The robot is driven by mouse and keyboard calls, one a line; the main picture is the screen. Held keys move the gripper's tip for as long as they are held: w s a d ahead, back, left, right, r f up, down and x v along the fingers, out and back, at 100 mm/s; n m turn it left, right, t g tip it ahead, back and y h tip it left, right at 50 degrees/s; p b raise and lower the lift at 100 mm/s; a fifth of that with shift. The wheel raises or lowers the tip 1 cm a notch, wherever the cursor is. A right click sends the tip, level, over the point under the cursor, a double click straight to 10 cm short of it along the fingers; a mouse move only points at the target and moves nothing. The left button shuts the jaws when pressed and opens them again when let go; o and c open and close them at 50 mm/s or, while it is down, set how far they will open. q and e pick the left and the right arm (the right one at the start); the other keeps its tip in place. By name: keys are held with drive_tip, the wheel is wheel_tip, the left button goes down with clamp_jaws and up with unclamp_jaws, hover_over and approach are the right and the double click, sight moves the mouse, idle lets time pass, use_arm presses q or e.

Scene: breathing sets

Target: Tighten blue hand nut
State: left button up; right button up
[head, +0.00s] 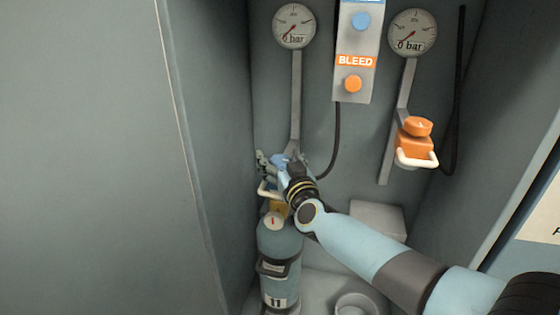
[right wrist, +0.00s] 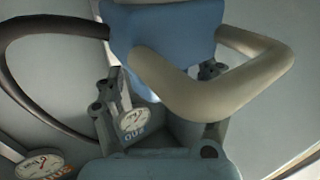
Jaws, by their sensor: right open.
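My right gripper (head: 272,164) reaches in from the lower right, at the blue fitting above the cylinder. A little blue (head: 281,158) shows between its fingers in the head view; I cannot tell whether this is the hand nut or its block. In the right wrist view a blue block (right wrist: 170,32) with a cream bar handle (right wrist: 215,100) fills the upper middle. My open right gripper (right wrist: 160,85) has its fingers on either side below that block. Contact is unclear, and the hand nut is not clearly distinguishable. My left gripper is not in view.
A teal cylinder (head: 280,250) stands below the gripper. An orange hand nut (head: 418,126) tops an orange block with a cream handle at right. Two gauges (head: 294,26) (head: 412,33) read 0 bar. A BLEED panel (head: 355,85) hangs between them. Cabinet walls close in both sides.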

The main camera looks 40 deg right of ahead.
drive_tip(key=shift+c, duration=0.4)
drive_tip(key=c, duration=1.1)
drive_tip(key=m+h+p, duration=0.1)
drive_tip(key=g+h+p, duration=0.1)
drive_tip(key=p, duration=0.1)
drive_tip(key=shift+a+r+m+h, duration=0.1)
drive_tip(key=shift+r+m+h, duration=0.2)
drive_tip(key=shift+m, duration=0.1)
drive_tip(key=shift+f+m+g+h+p, duration=0.1)
drive_tip(key=shift+m+g+h+p, duration=0.6)
drive_tip(key=shift+h, duration=0.4)
drive_tip(key=shift+w+f+m+g+h, duration=0.1)
drive_tip(key=shift+m+g+h, duration=0.2)
drive_tip(key=shift+m+h, duration=0.2)
drive_tip(key=shift+f+m+g+h, duration=0.1)
drive_tip(key=shift+m+g+h, duration=0.4)
drive_tip(key=shift+h, duration=0.1)
drive_tip(key=shift+f+m+g+h+b, duration=0.2)
drive_tip(key=shift+m+g+h+b, duration=0.7)
drive_tip(key=shift+g+h, duration=0.15)
drive_tip(key=m+g+h+b, duration=0.1)
drive_tip(key=m+g+b, duration=0.1)
drive_tip(key=m+g+h+b, duration=0.1)
drive_tip(key=g+b, duration=0.2)
drive_tip(key=shift+f+m+h, duration=0.1)
drive_tip(key=shift+m+h, duration=0.25)
drive_tip(key=shift+m, duration=0.05)
drive_tip(key=shift+r+m+g+h+b, duration=0.2)
drive_tip(key=shift+m+g+h+b, duration=0.2)
drive_tip(key=shift+m+g+b, duration=0.65)
